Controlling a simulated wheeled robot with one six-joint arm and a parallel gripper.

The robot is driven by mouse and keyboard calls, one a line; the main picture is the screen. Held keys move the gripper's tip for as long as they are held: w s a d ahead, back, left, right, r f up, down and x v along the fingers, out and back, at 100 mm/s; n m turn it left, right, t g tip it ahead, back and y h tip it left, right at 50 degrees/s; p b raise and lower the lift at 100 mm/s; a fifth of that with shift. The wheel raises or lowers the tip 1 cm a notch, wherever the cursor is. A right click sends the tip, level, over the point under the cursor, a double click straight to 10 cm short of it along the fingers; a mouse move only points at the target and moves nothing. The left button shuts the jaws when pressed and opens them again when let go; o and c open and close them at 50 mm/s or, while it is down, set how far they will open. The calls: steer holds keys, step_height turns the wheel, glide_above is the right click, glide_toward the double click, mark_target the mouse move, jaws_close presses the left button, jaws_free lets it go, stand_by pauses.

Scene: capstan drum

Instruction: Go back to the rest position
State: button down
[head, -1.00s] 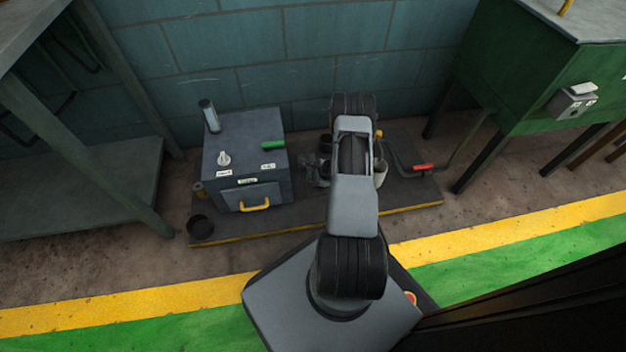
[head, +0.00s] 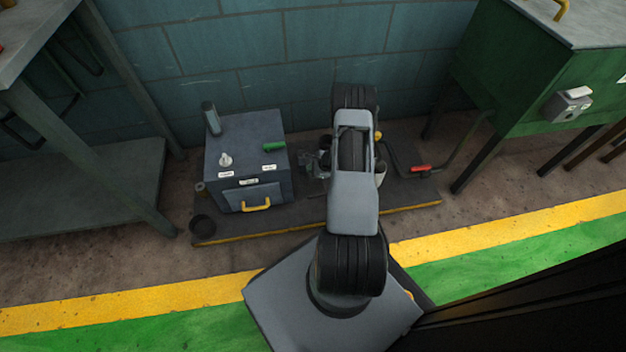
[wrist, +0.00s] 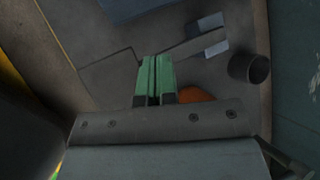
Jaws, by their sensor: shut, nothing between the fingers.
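My gripper (wrist: 154,80) shows in the wrist view with its two green fingers together and nothing between them. It points over the dark platform floor, beside an orange piece (wrist: 195,94) partly hidden by the gripper body. In the head view my arm stands in front of the platform (head: 415,192) and hides much of its middle; I cannot make out the fingers there.
A blue-grey box (head: 230,155) with a green handle and a yellow handle stands on the platform's left part. A crank with a red grip (head: 420,169) is at the right. A green cabinet (head: 515,75) stands right, a grey bench (head: 80,190) left. A dark cup (wrist: 249,67) shows in the wrist view.

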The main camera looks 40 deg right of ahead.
steer(key=shift+w+r, duration=0.1)
steer(key=shift+r, duration=0.55)
steer(key=w+a+r+n+g+y+p, duration=0.1)
steer(key=a+r+n+p, duration=0.4)
steer(key=r, duration=0.9)
steer(key=a+r+n+g+p, duration=0.1)
steer(key=a+r+n+p, duration=0.35)
steer(key=r, duration=1.05)
steer(key=w+a+r+n+y+p, duration=0.1)
steer(key=a+r+n+p, duration=0.2)
steer(key=a+r+p, duration=0.75)
steer(key=s+a+r+n+h+p, duration=0.1)
steer(key=s+r+n+p, duration=0.3)
steer(key=r, duration=0.8)
steer(key=s+a+r+n+h+p, duration=0.1)
steer(key=s+r+n+p, duration=0.3)
steer(key=r, duration=0.9)
steer(key=s+a+r+n+g+h+p, duration=0.1)
steer(key=s+r+n+h+p, duration=0.2)
steer(key=s+r+p, duration=0.5)
steer(key=s+r+n, duration=0.1)
steer(key=s+r, duration=0.2)
steer(key=r, duration=0.1)
steer(key=shift+s+r+p, duration=0.15)
steer(key=shift+s+p, duration=0.15)
